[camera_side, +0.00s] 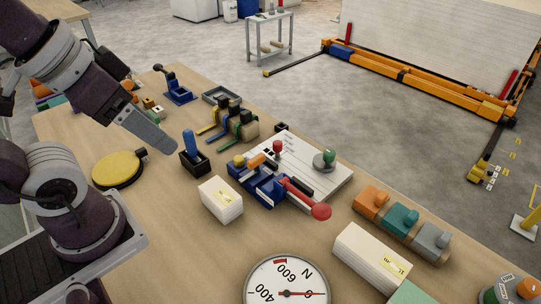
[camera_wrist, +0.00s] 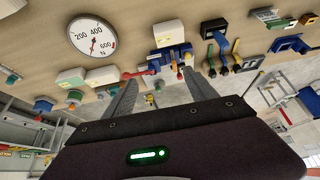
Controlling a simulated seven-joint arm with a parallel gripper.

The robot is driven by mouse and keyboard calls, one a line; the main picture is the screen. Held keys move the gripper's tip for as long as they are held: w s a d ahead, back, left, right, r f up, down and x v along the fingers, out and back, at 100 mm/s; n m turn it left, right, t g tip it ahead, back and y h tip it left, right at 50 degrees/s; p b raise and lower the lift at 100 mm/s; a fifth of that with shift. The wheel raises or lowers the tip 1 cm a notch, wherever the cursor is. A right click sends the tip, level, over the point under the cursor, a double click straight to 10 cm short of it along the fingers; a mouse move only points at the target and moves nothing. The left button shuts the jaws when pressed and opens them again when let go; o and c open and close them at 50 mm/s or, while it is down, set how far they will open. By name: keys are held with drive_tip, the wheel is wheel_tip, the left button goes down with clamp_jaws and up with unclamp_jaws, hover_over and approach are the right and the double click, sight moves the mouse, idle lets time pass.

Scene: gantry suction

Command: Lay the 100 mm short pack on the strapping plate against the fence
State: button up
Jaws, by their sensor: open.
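The short pack (camera_side: 220,200), a small white block with a yellow label, lies on the bench in the side view, just left of the strapping fixture. It also shows near the top middle of the wrist view (camera_wrist: 168,33). The strapping plate (camera_side: 325,190) is a pale flat plate with a blue tool (camera_side: 262,186) and red lever on its near side. Which part is the fence I cannot tell. My gripper (camera_side: 170,148) is high above the bench, left of the pack and apart from it. In the wrist view its fingers (camera_wrist: 161,78) are spread and empty.
A longer white pack (camera_side: 372,258) lies at the front right, near a round dial (camera_side: 287,284). A blue-handled tool in a black holder (camera_side: 194,155) stands behind the short pack. A yellow disc (camera_side: 118,170) is at left. Orange, teal and grey blocks (camera_side: 402,220) line the right edge.

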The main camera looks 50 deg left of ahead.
drive_tip(key=shift+o, duration=1)
